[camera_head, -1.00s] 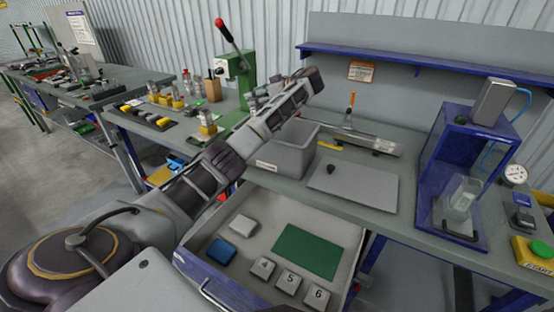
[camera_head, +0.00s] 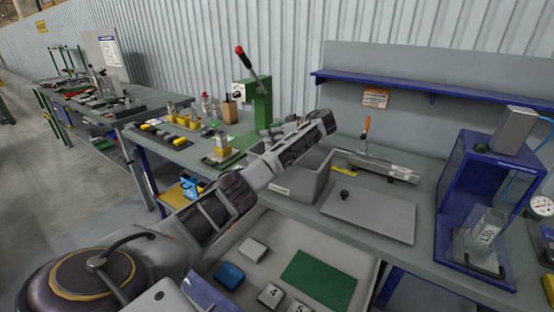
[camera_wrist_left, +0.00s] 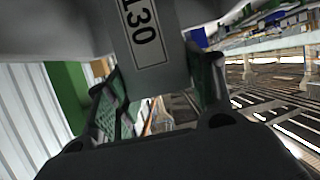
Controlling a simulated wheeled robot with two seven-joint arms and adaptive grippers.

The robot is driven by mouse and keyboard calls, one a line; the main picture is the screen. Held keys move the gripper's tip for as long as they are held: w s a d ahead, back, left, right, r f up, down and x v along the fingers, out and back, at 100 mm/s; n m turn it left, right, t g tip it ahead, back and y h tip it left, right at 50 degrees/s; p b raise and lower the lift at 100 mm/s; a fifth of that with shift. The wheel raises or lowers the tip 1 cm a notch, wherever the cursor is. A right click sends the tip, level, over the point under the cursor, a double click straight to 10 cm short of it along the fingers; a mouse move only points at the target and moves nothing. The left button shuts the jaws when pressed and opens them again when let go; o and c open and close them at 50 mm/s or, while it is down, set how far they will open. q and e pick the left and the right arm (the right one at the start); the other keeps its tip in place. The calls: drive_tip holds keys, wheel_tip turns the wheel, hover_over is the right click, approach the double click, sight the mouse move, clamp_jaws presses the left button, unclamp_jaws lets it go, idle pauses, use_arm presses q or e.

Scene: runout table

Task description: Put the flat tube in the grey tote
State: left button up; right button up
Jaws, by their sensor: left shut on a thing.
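My left gripper (camera_wrist_left: 160,88) is shut on a flat grey piece with a label (camera_wrist_left: 145,30) ending in "30", which I take to be the flat tube. Only its near end shows in the left wrist view, between the two green-padded fingers. In the head view my left arm reaches over the drawer, and the gripper (camera_head: 293,124) is mostly hidden by my own wrist, so the held piece cannot be made out there. The grey tote (camera_head: 302,187) stands on the bench behind and below my forearm, which hides part of its opening. My right gripper is not in view.
An open drawer with a green mat (camera_head: 318,280) and several small blocks lies in front. A grey plate (camera_head: 370,215) is right of the tote. A blue frame (camera_head: 450,205) holds a clear labelled container (camera_head: 487,237). A green lever press (camera_head: 262,105) stands behind the arm.

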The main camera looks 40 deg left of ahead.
use_arm(q)
drive_tip(key=shift+f, duration=1.45)
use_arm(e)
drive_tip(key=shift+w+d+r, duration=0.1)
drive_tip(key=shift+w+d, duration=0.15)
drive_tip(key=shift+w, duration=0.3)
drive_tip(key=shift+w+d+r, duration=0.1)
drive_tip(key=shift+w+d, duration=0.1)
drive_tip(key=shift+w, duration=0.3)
